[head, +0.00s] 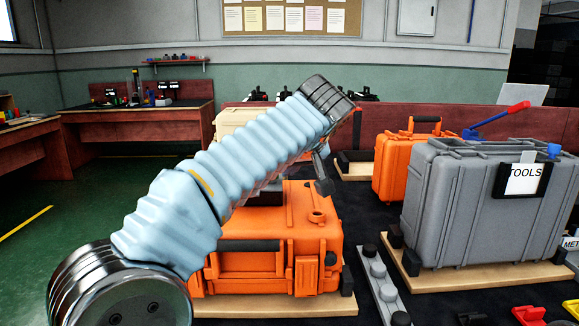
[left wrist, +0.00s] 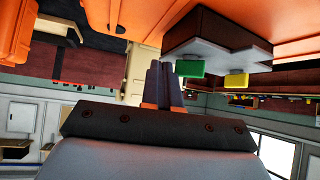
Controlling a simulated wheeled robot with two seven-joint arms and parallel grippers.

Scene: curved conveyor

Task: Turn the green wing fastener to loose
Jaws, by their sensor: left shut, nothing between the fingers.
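The green wing fastener (left wrist: 190,68) shows in the left wrist view as a small green block on a pale panel (left wrist: 215,52) with a dark brown body. A similar yellow piece (left wrist: 236,79) is to its right. My left gripper (left wrist: 163,82) is shut and empty; in this view its fingertips are just left of the green fastener, and I cannot tell whether they touch it. In the head view my left gripper (head: 322,178) points down above an orange case (head: 270,262). My arm hides the panel and fasteners there. My right gripper is not in view.
A grey case labelled TOOLS (head: 465,210) stands on a wooden board at the right. A second orange case (head: 400,165) is behind it. A grey bar with knobs (head: 378,285) lies between the front cases. Red and yellow small parts lie at the lower right.

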